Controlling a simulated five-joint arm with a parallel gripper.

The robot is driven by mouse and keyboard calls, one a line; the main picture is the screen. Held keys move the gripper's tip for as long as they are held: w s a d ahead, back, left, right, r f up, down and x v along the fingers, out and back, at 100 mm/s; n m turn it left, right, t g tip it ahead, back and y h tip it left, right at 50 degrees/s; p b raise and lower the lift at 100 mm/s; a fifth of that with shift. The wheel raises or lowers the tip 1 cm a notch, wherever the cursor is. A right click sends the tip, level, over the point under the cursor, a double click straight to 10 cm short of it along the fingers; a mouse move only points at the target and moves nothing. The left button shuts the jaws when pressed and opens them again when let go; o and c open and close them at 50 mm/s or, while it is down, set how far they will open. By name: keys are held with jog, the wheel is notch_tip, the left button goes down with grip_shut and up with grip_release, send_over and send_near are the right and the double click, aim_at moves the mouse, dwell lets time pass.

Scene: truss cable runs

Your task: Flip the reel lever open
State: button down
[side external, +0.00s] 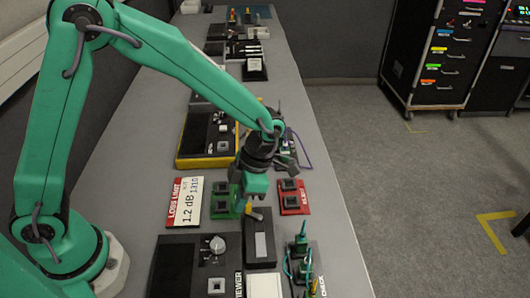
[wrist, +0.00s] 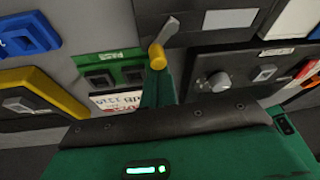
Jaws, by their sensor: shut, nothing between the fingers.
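The reel lever shows in the wrist view as a short grey arm with a yellow tip (wrist: 157,56), at the corner of a dark box (wrist: 205,35). In the side view the yellow tip (side external: 257,213) shows at the far left edge of the dark box (side external: 259,247), which has a grey plate on top. My gripper (side external: 249,206) is low over the bench, just beside the lever tip. In the wrist view my green fingers (wrist: 159,84) are together and empty, just below the yellow tip. I cannot tell whether they touch it.
A green two-button block (side external: 226,200) and a LOSS LIMIT card (side external: 185,202) lie left of my gripper. A red two-button block (side external: 291,197) is to the right. A black box with a knob (side external: 217,245) stands nearer. Yellow-edged equipment (side external: 181,151) lies farther back.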

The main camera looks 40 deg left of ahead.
jog(key=shift+w+a, duration=0.1)
jog(key=shift+w, duration=1.05)
jog(key=shift+w+d, duration=0.25)
jog(key=shift+w, duration=0.2)
jog(key=shift+w+d, duration=0.2)
jog(key=shift+w, duration=0.25)
jog(key=shift+w+d, duration=0.1)
jog(key=shift+d, duration=0.1)
jog(key=shift+s+d, duration=0.2)
jog(key=shift+s, duration=0.45)
jog(key=shift+a, duration=0.1)
dwell(0.3)
